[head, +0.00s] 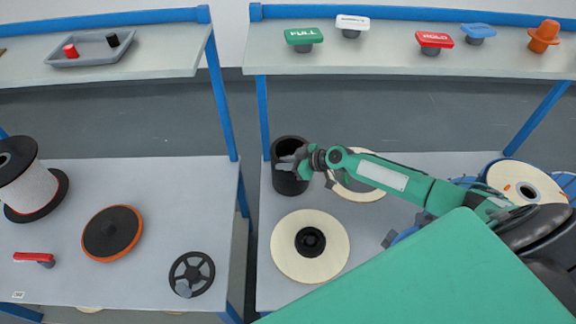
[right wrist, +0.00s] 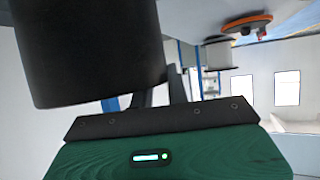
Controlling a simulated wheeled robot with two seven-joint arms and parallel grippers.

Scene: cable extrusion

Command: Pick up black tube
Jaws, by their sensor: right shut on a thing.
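The black tube (head: 289,182) is a short, wide, open-topped cylinder in the head view. It stands upright or nearly so at the back left of the right-hand table; whether it touches the table is hard to tell. My right gripper (head: 289,161) is at its rim, shut on the tube's wall. In the right wrist view the tube (right wrist: 88,50) is large and dark, close in front of the green gripper body, and hides most of the fingers. My left gripper is not in view.
A cream spool disc (head: 283,245) with a black hub lies in front of the tube. A cream ring (head: 345,186) lies just right of it, under my arm. A shelf (head: 400,63) with coloured signs stands behind. A gap separates the left table (head: 160,180).

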